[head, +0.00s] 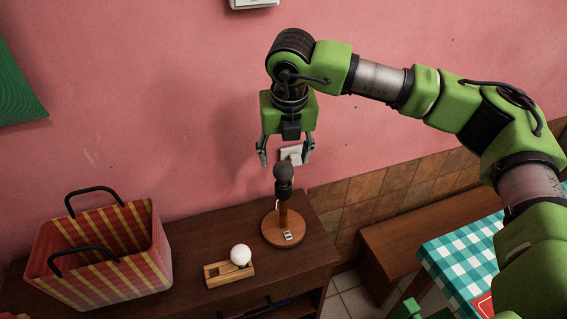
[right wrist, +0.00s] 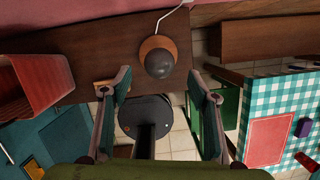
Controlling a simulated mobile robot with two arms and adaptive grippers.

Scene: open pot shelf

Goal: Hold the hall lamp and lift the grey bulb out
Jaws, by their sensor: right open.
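The hall lamp (head: 283,213) stands upright on the brown cabinet, with a round wooden base and a dark socket on its stem. The grey bulb (head: 284,172) sits in the top of the lamp; the right wrist view shows the bulb (right wrist: 158,65) from above, over the wooden base (right wrist: 147,48). My right gripper (head: 286,158) points down above the lamp, open and empty, its fingertips spread to either side just above the bulb. It also shows in the right wrist view (right wrist: 160,74). My left gripper is not in view.
A white bulb (head: 240,254) rests on a small wooden holder (head: 217,273) left of the lamp. A red and yellow striped basket (head: 142,262) stands at the cabinet's left. A wooden bench (head: 392,238) and a checkered table (head: 455,262) are to the right. The pink wall is close behind.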

